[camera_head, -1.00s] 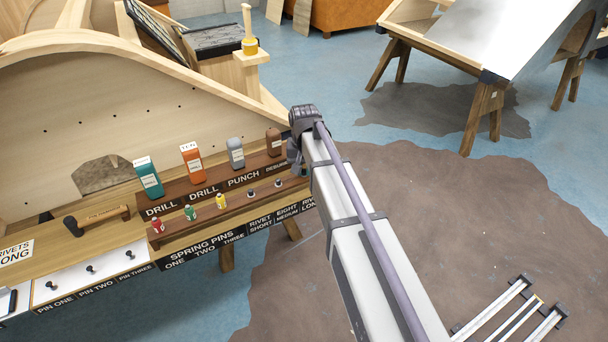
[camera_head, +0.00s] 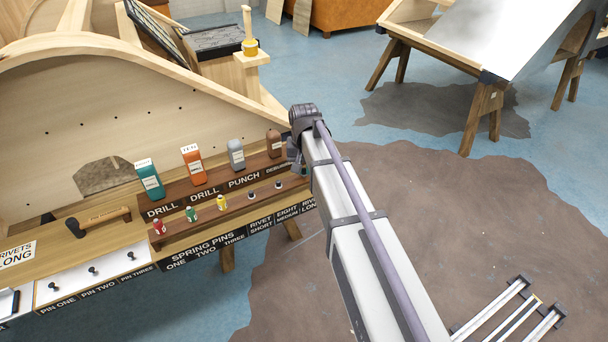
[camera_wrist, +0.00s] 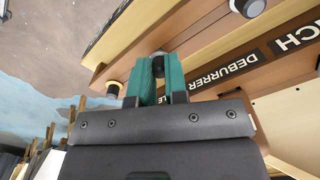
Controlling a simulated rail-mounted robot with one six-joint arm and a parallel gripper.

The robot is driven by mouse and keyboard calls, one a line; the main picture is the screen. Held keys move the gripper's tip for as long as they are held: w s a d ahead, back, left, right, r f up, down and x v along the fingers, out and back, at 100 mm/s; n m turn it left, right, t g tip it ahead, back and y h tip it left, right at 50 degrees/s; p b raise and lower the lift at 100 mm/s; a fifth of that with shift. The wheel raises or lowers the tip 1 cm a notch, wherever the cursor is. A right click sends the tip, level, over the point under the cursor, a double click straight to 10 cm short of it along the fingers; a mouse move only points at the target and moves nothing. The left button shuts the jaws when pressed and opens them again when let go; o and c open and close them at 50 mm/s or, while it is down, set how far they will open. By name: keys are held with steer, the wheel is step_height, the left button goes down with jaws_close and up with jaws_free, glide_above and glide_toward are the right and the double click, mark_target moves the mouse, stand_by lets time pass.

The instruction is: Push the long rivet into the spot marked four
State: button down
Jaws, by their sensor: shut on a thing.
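My gripper (camera_wrist: 160,78) has teal fingers, which are shut on a dark, thin piece with a grey round head (camera_wrist: 158,55) in the wrist view. It appears to be the long rivet, at the brown rack's ledge; whether it is still seated there I cannot tell. In the head view my gripper (camera_head: 294,152) is at the rack's right end, near the "RIVET LONG" label (camera_head: 309,206), mostly hidden by my arm. Shorter rivets (camera_head: 265,190) stand to its left. No spot marked four is readable in either view.
The brown rack (camera_head: 180,222) carries several bottles and coloured spring pins. A white board (camera_head: 95,275) with labels pin one, two and three lies at lower left. A large wooden bodyframe (camera_head: 60,120) with small holes rises behind. Open floor (camera_head: 480,220) lies to the right.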

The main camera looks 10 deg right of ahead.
mark_target(303, 173)
steer(key=shift+r, duration=0.1)
step_height(303, 173, up, 4)
steer(key=p, duration=0.4)
steer(key=shift+a, duration=0.1)
stand_by(0.4)
